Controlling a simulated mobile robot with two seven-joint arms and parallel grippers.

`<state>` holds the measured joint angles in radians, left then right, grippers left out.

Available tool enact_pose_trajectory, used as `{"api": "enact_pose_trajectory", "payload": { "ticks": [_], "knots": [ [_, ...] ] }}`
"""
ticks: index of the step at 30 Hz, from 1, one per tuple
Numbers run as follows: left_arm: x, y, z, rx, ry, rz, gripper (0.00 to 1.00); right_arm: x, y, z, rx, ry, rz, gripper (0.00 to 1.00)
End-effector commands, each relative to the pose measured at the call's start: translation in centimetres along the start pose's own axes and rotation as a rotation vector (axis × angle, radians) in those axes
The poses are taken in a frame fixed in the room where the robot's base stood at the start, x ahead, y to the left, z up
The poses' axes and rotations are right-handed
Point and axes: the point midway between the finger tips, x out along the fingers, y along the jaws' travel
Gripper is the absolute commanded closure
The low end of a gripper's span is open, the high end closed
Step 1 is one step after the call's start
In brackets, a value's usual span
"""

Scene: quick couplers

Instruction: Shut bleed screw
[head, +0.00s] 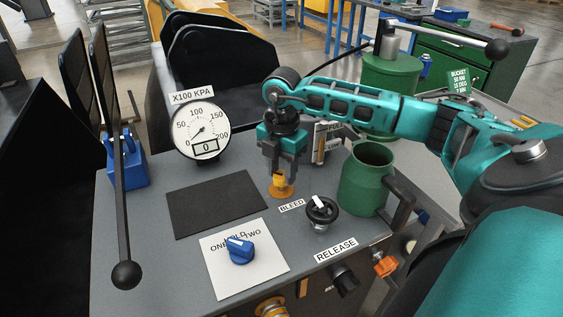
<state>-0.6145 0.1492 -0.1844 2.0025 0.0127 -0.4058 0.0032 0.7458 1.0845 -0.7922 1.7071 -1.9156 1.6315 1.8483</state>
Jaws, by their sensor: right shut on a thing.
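The bleed screw (281,190), a small yellow-orange fitting, stands upright on the grey bench top just behind the "BLEED" label (291,205). My right gripper (280,175) reaches down from above and is shut on its top. The fingers hide part of the screw, and how far it is turned cannot be told. The gauge (200,130), marked X100 KPA, has its needle low, and the small window below shows 0. My left gripper is not in view.
A black knob (321,210) and a green jug (367,180) stand right of the screw. A blue selector (240,250) sits on a white plate in front. A dark mat (217,204) lies at left. A long ball-ended lever (124,220) rises at far left.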

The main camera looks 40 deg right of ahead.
Motion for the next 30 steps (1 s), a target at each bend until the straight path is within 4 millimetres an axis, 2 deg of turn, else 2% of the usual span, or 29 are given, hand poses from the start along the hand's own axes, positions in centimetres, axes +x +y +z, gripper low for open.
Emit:
{"api": "enact_pose_trajectory", "payload": {
  "ticks": [12, 18, 30],
  "knots": [
    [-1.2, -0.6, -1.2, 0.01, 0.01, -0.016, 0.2, -0.3, -0.1, 0.1, 0.393, -0.002, 0.002, 0.91],
    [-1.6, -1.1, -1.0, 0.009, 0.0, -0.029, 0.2, -0.3, -0.1, 0.1, 0.555, -0.003, 0.001, 0.91],
    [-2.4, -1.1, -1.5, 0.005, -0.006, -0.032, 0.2, -0.2, -0.1, 0.1, 0.746, -0.003, 0.003, 0.91]
  ]
}}
